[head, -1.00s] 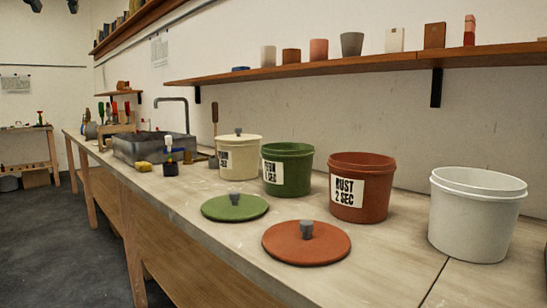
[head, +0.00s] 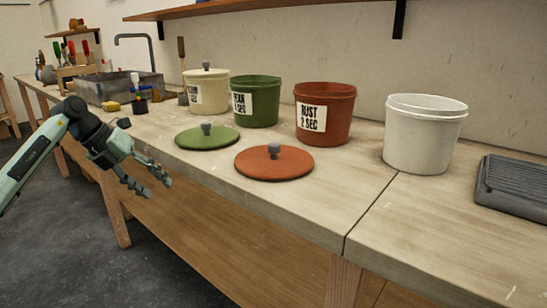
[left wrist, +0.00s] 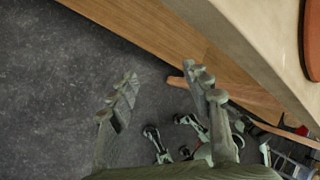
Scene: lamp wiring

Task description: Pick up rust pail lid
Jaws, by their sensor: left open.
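The rust pail lid (head: 273,164) is a flat orange-brown disc with a grey knob. It lies flat on the bench in front of the rust pail (head: 324,118), which is labelled "RUST 2 SEC". Part of the lid's edge shows at the upper right of the left wrist view (left wrist: 312,40). My left gripper (head: 158,187) is in front of the bench edge, left of the lid and apart from it. Its fingers are spread and empty, and they also show over the floor in the left wrist view (left wrist: 165,95). My right gripper is not in view.
A green lid (head: 206,138) lies left of the rust lid. Behind stand a lidded cream pail (head: 207,95), a green pail (head: 256,105) and an open white pail (head: 424,140). A dark ridged tray (head: 512,185) is at right. The bench front right of the rust lid is clear.

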